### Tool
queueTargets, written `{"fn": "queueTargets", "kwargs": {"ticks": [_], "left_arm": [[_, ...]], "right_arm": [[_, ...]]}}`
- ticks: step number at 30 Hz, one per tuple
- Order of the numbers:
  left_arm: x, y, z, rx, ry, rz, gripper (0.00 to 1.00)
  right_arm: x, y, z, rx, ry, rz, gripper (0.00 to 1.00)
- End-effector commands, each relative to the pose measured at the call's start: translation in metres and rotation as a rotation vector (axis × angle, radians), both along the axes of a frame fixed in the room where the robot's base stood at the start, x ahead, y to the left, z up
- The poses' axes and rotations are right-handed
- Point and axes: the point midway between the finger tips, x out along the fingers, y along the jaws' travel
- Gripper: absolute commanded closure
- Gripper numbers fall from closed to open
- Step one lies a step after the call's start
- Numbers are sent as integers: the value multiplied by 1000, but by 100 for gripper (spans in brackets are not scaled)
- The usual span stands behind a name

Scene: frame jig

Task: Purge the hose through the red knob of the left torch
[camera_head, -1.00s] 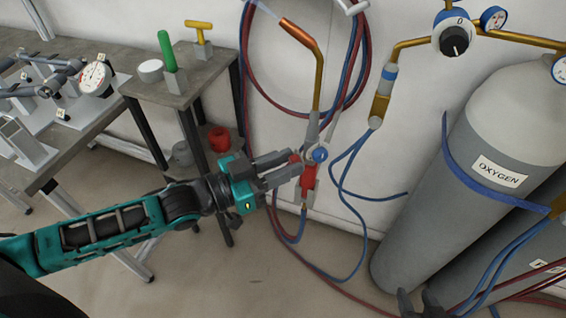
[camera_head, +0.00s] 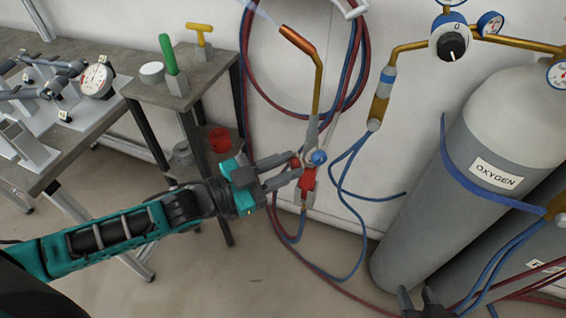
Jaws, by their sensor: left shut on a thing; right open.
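The left torch (camera_head: 317,92) has a brass neck and a copper tip, and stands tilted against the white wall. A pale bluish streak leaves its tip toward the upper left. My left gripper (camera_head: 293,170) is shut on the red knob. My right gripper (camera_head: 418,299) shows only as dark fingertips at the bottom edge, open and away from the torch.
Red and blue hoses (camera_head: 364,65) loop behind the torch and down to the floor. A grey oxygen cylinder (camera_head: 480,130) stands at right. A workbench (camera_head: 100,120) and small stand (camera_head: 203,78) are at left.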

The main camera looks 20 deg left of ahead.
Motion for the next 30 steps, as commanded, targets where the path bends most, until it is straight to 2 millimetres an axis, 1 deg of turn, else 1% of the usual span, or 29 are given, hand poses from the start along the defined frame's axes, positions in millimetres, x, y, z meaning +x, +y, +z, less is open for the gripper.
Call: {"fn": "queueTargets", "kwargs": {"ticks": [3,12,21,30], "left_arm": [[0,0,1,79,-79,2,100],[0,0,-1,277,-285,2,100],[0,0,-2,462,-480,1,100],[0,0,-3,593,-615,1,100]], "right_arm": [[0,0,5,0,0,0,57],[0,0,11,0,0,0,57],[0,0,12,0,0,0,57],[0,0,11,0,0,0,57]]}}
